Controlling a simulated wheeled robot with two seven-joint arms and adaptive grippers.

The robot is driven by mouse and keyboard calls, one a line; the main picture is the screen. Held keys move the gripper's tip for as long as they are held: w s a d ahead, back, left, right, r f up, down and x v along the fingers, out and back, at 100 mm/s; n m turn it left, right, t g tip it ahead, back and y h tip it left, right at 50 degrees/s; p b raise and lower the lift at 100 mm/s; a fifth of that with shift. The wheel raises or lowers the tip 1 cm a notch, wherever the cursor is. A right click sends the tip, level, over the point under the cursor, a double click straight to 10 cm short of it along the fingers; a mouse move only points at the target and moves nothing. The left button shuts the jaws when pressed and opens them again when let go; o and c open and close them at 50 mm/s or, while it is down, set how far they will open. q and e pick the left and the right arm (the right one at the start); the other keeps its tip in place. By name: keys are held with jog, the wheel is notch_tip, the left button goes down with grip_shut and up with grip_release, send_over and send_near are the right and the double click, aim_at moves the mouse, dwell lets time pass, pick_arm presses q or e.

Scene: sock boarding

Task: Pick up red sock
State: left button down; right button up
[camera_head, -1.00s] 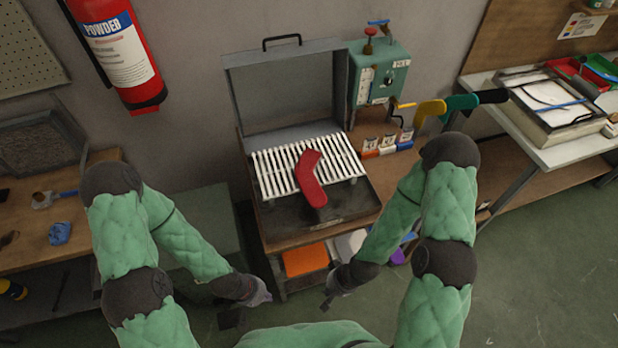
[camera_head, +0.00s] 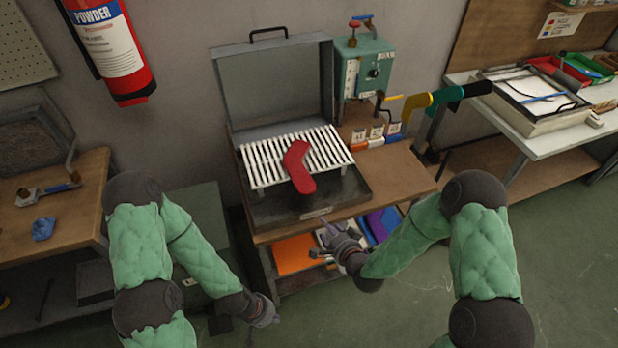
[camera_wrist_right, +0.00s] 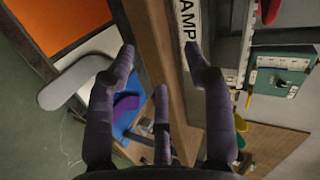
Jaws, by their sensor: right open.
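The red sock (camera_head: 299,167) lies across the white slatted rack (camera_head: 262,165) in an open metal box on the bench. Its lower end reaches over the dark front part of the box. My right gripper (camera_head: 328,232) is in front of the bench's front edge, below and right of the sock. In the right wrist view it (camera_wrist_right: 160,70) is open with nothing between its fingers. A red bit (camera_wrist_right: 270,10) at the top of that view is cut off, and I cannot tell what it is. My left gripper (camera_head: 268,312) hangs low at the left, apart from the bench; its fingers are too small to judge.
A green control box (camera_head: 362,68) stands behind the bench's right part. Small labelled blocks (camera_head: 376,135) sit before it. Yellow and green foot-shaped pieces (camera_head: 415,105) stand at the right. A lower shelf holds an orange panel (camera_head: 294,254) and other coloured pieces. The bench's right front is clear.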

aim_at(308, 182)
jog(key=w+a+r+m+t+b, duration=0.1)
jog(key=w+r, duration=0.1)
jog(key=w+a+r+m+t+y+b, duration=0.1)
jog(key=w+r+t, duration=0.1)
jog(key=w+r, duration=0.1)
jog(key=w+a+r+m+t+y+b, duration=0.1)
jog(key=w+a+r, duration=0.1)
jog(key=shift+w+r+m+t+b, duration=0.15)
jog(key=shift+r+m+t+b, duration=0.15)
jog(key=shift+r+t+b, duration=0.1)
jog(key=b+x, duration=0.1)
jog(key=x, duration=0.3)
jog(key=shift+w+a+b, duration=0.15)
jog(key=shift+a+b, duration=0.1)
jog(key=shift+b, duration=0.1)
jog(key=shift+w+a, duration=0.15)
jog(key=shift+w, duration=0.3)
jog(key=shift+r, duration=0.1)
jog(key=c, duration=1)
jog(key=shift+c, duration=0.2)
